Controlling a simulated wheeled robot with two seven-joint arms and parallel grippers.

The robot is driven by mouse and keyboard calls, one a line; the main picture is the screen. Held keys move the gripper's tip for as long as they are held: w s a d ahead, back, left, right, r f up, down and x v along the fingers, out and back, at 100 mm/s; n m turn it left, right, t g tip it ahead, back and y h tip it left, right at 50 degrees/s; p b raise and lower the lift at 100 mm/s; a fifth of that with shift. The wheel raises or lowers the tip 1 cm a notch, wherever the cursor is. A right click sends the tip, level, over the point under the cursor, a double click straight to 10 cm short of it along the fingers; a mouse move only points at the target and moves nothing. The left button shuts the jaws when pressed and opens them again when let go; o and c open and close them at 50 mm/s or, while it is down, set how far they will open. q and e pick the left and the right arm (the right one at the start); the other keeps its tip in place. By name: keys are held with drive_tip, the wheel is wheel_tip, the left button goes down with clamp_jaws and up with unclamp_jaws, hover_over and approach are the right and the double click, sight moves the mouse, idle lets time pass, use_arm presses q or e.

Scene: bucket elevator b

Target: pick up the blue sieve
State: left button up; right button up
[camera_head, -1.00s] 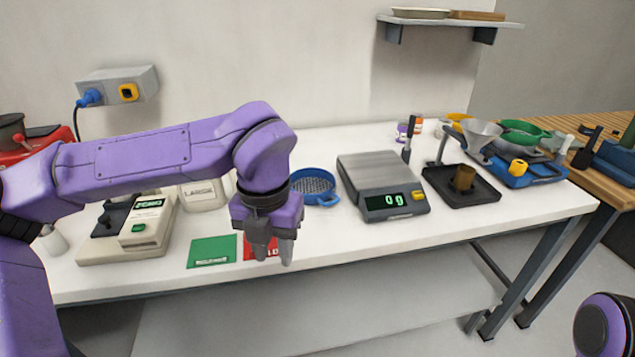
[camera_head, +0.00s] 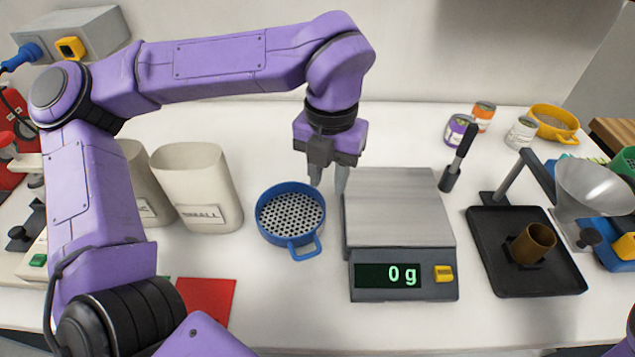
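The blue sieve (camera_head: 291,216) lies flat on the white table, left of the scale. It is round, with a perforated grey bottom and a small loop handle toward the front right. My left gripper (camera_head: 329,181) points down just behind and to the right of the sieve, between its rim and the scale. Its two fingers are apart with nothing between them. My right gripper is not in view; only a bit of purple shows at the lower right edge.
The scale (camera_head: 401,228), reading 0 g, stands close to the right of the sieve. Two cream containers (camera_head: 195,186) stand to the left. A red card (camera_head: 206,300) lies in front left. A black tray (camera_head: 529,252) with a brown cup is farther right. The table before the sieve is clear.

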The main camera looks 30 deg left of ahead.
use_arm(q)
hover_over(322, 219)
wheel_tip(322, 219, down, 5)
wheel_tip(322, 219, down, 5)
drive_tip(key=shift+r+p, duration=0.2)
drive_tip(key=shift+p, duration=0.25)
drive_tip(key=shift+s+a+f, duration=0.1)
drive_tip(key=shift+s+f, duration=0.1)
drive_tip(key=shift+f, duration=0.05)
clamp_jaws()
